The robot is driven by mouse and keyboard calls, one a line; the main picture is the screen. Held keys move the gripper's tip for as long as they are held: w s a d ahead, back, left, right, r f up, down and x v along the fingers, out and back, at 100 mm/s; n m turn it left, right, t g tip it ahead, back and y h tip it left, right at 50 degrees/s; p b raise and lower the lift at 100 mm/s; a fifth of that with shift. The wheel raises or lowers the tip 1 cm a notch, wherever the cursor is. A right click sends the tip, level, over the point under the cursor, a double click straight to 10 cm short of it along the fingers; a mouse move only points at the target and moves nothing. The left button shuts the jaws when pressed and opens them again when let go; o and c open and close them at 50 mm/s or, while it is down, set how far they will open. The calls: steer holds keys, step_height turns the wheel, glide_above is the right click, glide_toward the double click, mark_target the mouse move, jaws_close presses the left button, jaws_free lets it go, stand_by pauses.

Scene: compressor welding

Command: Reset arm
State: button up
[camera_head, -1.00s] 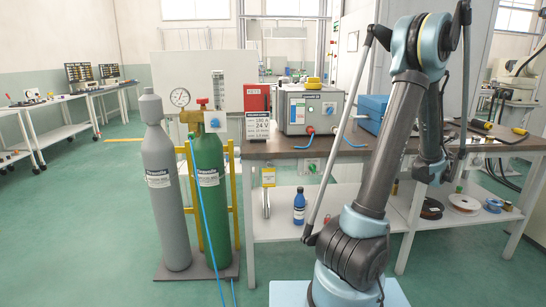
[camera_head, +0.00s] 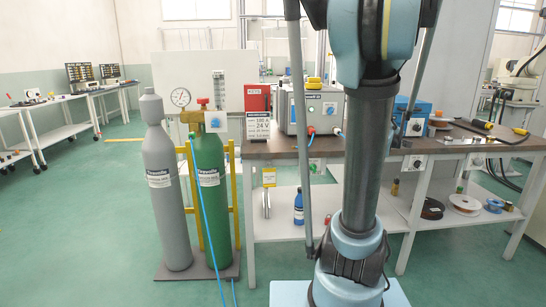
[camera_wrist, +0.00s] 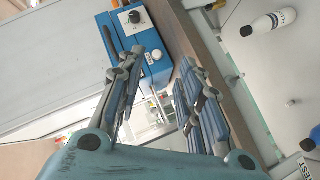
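My arm stands upright in the middle of the head view, its top running out of the picture. My gripper is not visible in the head view. In the wrist view my gripper (camera_wrist: 160,82) has its two grey-blue fingers spread apart with a clear gap. Nothing is held between them. Beyond the fingertips is a blue box (camera_wrist: 153,72) with a black dial on a white plate; it is tilted in this view.
The workbench (camera_head: 285,150) carries a grey welding machine (camera_head: 301,110), partly hidden by my arm. A grey gas cylinder (camera_head: 167,200) and a green one (camera_head: 210,200) stand left of it. A blue bottle (camera_head: 298,208) is on the lower shelf. Open floor lies at the left.

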steer(key=s+a+f+m+g+y, duration=0.1)
steer(key=s+a+f+g+y, duration=0.2)
steer(key=s+a+f, duration=0.3)
steer(key=s+a+f+m+g+y, duration=0.2)
steer(key=s+a+f, duration=0.5)
steer(key=s+a, duration=0.5)
steer(key=s+a+f+m+g+y, duration=0.1)
steer(key=s+a+f+g+y, duration=0.3)
steer(key=s+a, duration=0.6)
step_height(320, 180, down, 3)
steer(key=shift+s+r, duration=0.2)
steer(key=shift+s, duration=0.4)
steer(key=shift+w+f+g, duration=0.2)
steer(key=shift+w+g, duration=0.1)
steer(key=shift+w, duration=0.15)
